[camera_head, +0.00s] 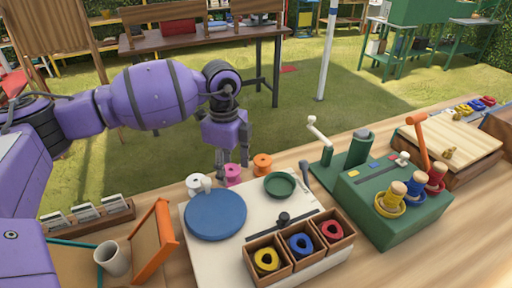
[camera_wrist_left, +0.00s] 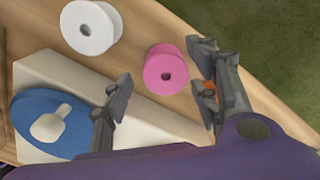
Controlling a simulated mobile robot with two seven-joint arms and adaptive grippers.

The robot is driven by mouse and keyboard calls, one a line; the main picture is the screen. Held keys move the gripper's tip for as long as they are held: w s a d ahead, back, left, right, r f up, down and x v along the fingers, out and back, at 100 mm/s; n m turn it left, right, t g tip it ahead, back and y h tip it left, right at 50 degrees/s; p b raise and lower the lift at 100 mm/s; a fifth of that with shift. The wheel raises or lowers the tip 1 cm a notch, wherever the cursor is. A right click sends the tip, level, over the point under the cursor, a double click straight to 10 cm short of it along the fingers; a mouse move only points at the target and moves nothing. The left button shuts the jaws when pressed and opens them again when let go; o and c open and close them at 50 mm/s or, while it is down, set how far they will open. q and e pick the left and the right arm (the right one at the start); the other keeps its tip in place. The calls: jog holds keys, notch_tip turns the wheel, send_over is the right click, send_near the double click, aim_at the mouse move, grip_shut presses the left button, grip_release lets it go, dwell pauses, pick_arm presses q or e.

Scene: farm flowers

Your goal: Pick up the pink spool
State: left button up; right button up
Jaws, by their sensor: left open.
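The pink spool (camera_head: 234,174) stands on the wooden table at its far edge, between a white spool (camera_head: 194,184) and an orange spool (camera_head: 262,164). In the left wrist view the pink spool (camera_wrist_left: 167,69) lies ahead of the gap between my fingers, nearer the right finger. My left gripper (camera_head: 232,163) is open and empty, pointing down just above and behind the pink spool; the left wrist view shows its fingers (camera_wrist_left: 161,100) spread apart. I cannot tell whether a finger touches the spool. My right gripper is not in view.
A white board (camera_head: 189,238) with a blue disc (camera_head: 215,214) and a green dish (camera_head: 280,184) lies in front of the spools. Small wooden boxes (camera_head: 268,281) hold coloured rings. A green machine (camera_head: 350,197) stands to the right. Grass lies beyond the table edge.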

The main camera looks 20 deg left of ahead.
pick_arm(q)
notch_tip(320, 180, down, 2)
jog(key=shift+c, duration=0.2)
jog(key=c, duration=1)
jog(key=shift+r, duration=0.1)
